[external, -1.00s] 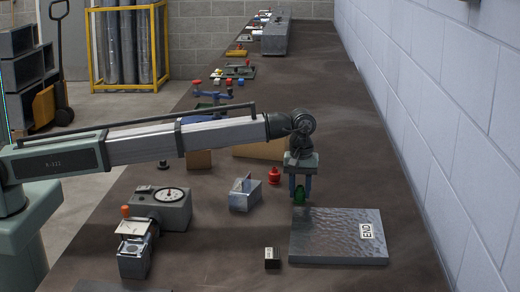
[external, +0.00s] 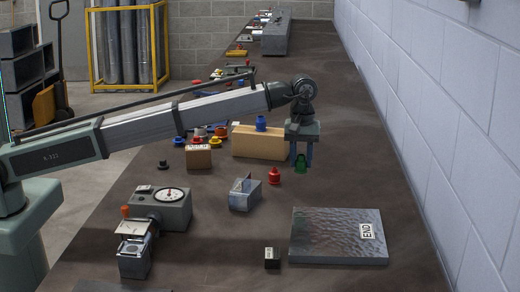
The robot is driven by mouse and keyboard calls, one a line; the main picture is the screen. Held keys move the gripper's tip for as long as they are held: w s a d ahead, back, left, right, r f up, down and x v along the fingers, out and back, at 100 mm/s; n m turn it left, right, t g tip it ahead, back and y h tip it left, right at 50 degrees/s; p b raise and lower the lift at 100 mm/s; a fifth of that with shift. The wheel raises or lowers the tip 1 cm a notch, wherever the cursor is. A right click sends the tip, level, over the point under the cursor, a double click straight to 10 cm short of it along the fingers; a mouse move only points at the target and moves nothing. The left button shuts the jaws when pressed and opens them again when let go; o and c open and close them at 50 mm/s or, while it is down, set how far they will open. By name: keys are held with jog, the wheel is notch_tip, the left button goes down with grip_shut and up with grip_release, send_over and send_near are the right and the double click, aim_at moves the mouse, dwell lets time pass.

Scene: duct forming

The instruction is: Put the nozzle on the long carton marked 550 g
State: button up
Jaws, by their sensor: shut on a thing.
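My gripper (external: 301,162) is shut on a green nozzle (external: 301,164) and holds it up above the bench. The long tan carton (external: 258,143) lies on the bench just left of and behind my gripper, with a blue nozzle-like piece (external: 261,123) on its top. No 550 g marking can be read on it from here. A shorter brown carton (external: 199,158) stands further left with a small pale label on its top edge.
A red nozzle-like piece (external: 274,176) stands below and left of my gripper. Several coloured pieces (external: 214,137) lie behind the short carton.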

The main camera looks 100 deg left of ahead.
jog(key=s+a+r+n, duration=0.1)
jog(key=s+a+r, duration=0.15)
jog(key=a, duration=0.45)
jog(key=s+a+r+n, duration=0.1)
jog(key=s+a, duration=0.2)
jog(key=a, duration=0.4)
jog(key=s+a+r+n, duration=0.2)
jog(key=s+a+r, duration=0.1)
jog(key=s+a, duration=0.65)
jog(key=m, duration=0.3)
send_over(201, 147)
jog(key=shift+d+f, duration=0.15)
jog(key=shift+f, duration=2.1)
jog(key=shift+d+f, duration=0.1)
jog(key=shift+f, duration=2.1)
jog(key=shift+f, duration=0.15)
jog(key=o, duration=1)
